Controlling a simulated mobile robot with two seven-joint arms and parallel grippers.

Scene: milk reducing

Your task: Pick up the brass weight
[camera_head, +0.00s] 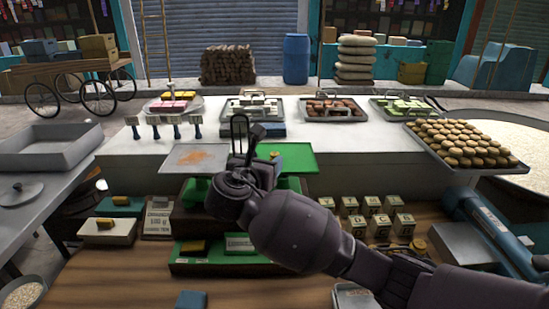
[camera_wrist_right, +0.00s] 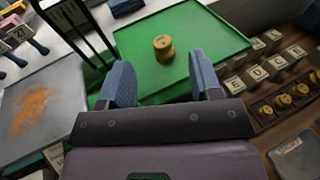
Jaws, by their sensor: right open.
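A small brass weight (camera_wrist_right: 164,48) stands upright on the green pan (camera_wrist_right: 206,30) of a balance scale. It looks like a short stepped cylinder with a knob on top. In the head view the weight (camera_head: 275,155) shows small on the green pan (camera_head: 299,157), just beyond my right arm. My right gripper (camera_wrist_right: 160,65) is open, its two blue-grey fingers apart. In the wrist view the weight appears between and beyond the fingertips, touching neither. In the head view my right wrist hides much of the scale's middle. My left gripper is not in view.
The other pan (camera_head: 196,157) is grey and holds orange powder. The scale's dark upright frame (camera_head: 239,128) stands between the pans. Lettered blocks (camera_head: 372,205) sit right of the scale. A rack of brass weights (camera_wrist_right: 284,101) lies nearby. Trays of sweets line the white counter behind.

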